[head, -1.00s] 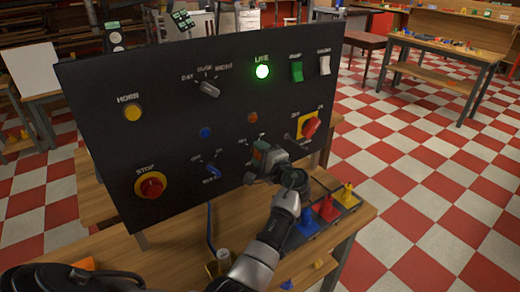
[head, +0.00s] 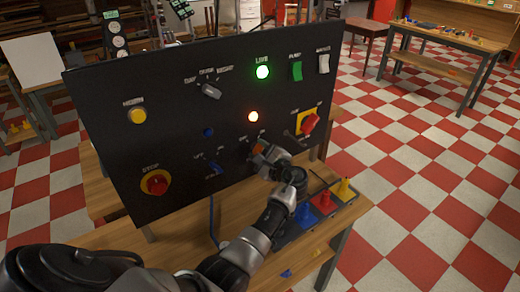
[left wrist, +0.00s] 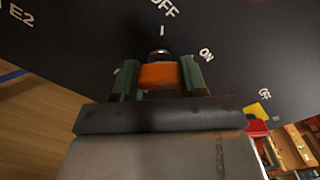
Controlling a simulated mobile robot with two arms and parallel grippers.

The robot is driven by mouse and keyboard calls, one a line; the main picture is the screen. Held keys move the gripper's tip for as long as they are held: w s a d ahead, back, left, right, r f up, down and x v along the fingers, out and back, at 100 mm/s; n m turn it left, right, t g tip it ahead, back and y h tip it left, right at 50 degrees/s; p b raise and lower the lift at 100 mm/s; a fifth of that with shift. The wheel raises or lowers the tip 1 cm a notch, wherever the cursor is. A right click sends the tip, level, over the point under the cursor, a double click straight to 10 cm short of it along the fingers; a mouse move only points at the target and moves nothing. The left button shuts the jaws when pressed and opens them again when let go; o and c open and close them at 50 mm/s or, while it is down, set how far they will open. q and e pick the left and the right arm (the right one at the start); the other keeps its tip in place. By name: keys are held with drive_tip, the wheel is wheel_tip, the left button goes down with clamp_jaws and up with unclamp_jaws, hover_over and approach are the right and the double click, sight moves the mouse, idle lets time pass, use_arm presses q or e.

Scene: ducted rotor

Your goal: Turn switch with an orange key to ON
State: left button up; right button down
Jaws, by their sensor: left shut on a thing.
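The orange key (left wrist: 159,76) shows between the two green-sided fingers of my left gripper (left wrist: 158,80) in the left wrist view. The gripper is shut on it, at the black panel. The OFF mark (left wrist: 163,8) lies above the key and the ON mark (left wrist: 206,54) to its upper right. In the head view my left gripper (head: 259,149) is at the panel's lower middle and hides most of the switch. An orange lamp (head: 253,117) just above it glows. My right gripper is not in view.
The black panel (head: 120,100) also bears a red stop button (head: 157,184), a yellow horn button (head: 137,116), a lit green lamp (head: 262,72) and a red rotary handle (head: 309,123). Blue, red and yellow pieces (head: 326,200) stand on a tray right of my arm.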

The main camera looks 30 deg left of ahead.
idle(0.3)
use_arm(q)
drive_tip(key=o, duration=0.9)
drive_tip(key=b+v, duration=0.2)
drive_tip(key=v, duration=0.8)
drive_tip(key=shift+s+d+b, duration=0.15)
drive_tip(key=shift+d+b, duration=0.15)
drive_tip(key=shift+b, duration=0.1)
drive_tip(key=shift+f, duration=0.1)
